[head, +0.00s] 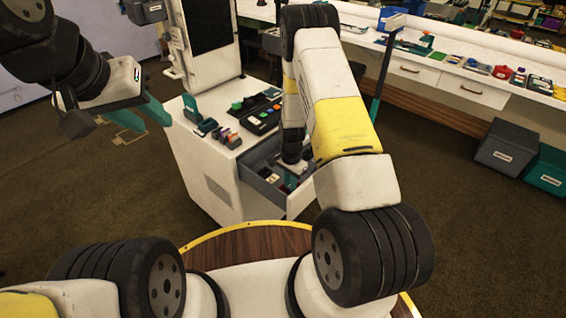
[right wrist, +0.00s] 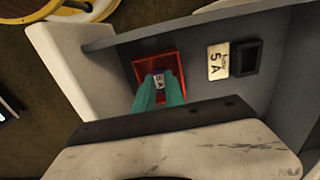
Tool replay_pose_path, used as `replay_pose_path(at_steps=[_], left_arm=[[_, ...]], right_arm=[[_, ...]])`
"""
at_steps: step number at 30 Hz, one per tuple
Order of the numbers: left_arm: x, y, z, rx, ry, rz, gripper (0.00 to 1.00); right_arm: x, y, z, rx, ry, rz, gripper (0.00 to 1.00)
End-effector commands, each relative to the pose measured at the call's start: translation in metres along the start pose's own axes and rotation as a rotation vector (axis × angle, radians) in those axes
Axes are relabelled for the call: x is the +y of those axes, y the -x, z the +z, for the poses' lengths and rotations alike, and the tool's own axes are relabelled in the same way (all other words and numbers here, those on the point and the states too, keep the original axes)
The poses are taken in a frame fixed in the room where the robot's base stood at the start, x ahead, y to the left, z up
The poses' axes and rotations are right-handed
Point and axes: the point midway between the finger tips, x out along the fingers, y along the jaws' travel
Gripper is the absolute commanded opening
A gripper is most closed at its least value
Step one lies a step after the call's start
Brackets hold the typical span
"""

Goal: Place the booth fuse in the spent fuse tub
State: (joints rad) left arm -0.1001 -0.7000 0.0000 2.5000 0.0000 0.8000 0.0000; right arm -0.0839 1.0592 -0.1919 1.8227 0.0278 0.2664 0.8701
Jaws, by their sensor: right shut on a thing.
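My right gripper (right wrist: 158,92) points down into an open grey drawer in the right wrist view. Its teal fingers are shut on a small fuse (right wrist: 159,77) with a pale label, mostly hidden between the tips. The fingertips and fuse are over or inside a red square tub (right wrist: 172,58); I cannot tell whether the fuse touches its floor. In the head view my right forearm hides that gripper, and the drawer (head: 305,197) shows beside it. My left gripper (head: 118,110) is open and empty in the air at upper left.
A pale plate marked 5 A (right wrist: 218,61) and a dark rectangular slot (right wrist: 246,57) lie beside the red tub. The white cabinet (head: 205,165) carries a control panel (head: 256,112) and small coloured items. A long bench (head: 455,85) stands behind. Grey and green bins (head: 507,146) stand at right.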

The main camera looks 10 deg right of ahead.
Motion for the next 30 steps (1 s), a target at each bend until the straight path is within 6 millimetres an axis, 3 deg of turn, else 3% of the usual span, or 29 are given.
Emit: replay_pose_path(at_steps=[8,9,11,20,25,30], left_arm=[[0.0,0.0,0.0,0.0,0.0,0.0,0.36],[0.0,0.0,0.0,0.0,0.0,0.0,0.36],[0.0,0.0,0.0,0.0,0.0,0.0,0.36],[0.0,0.0,0.0,0.0,0.0,0.0,0.36],[0.0,0.0,0.0,0.0,0.0,0.0,0.36],[0.0,0.0,0.0,0.0,0.0,0.0,0.36]], right_arm=[[0.0,-0.002,0.0,0.0,0.0,0.0,0.0],[0.0,-0.003,0.0,0.0,0.0,0.0,0.16],[0.0,-0.002,0.0,0.0,0.0,0.0,0.23],[0.0,-0.001,0.0,0.001,-0.001,-0.001,0.23],[-0.001,0.017,-0.001,0.003,0.0,-0.003,0.23],[-0.001,0.053,-0.001,0.004,-0.002,-0.004,0.23]])
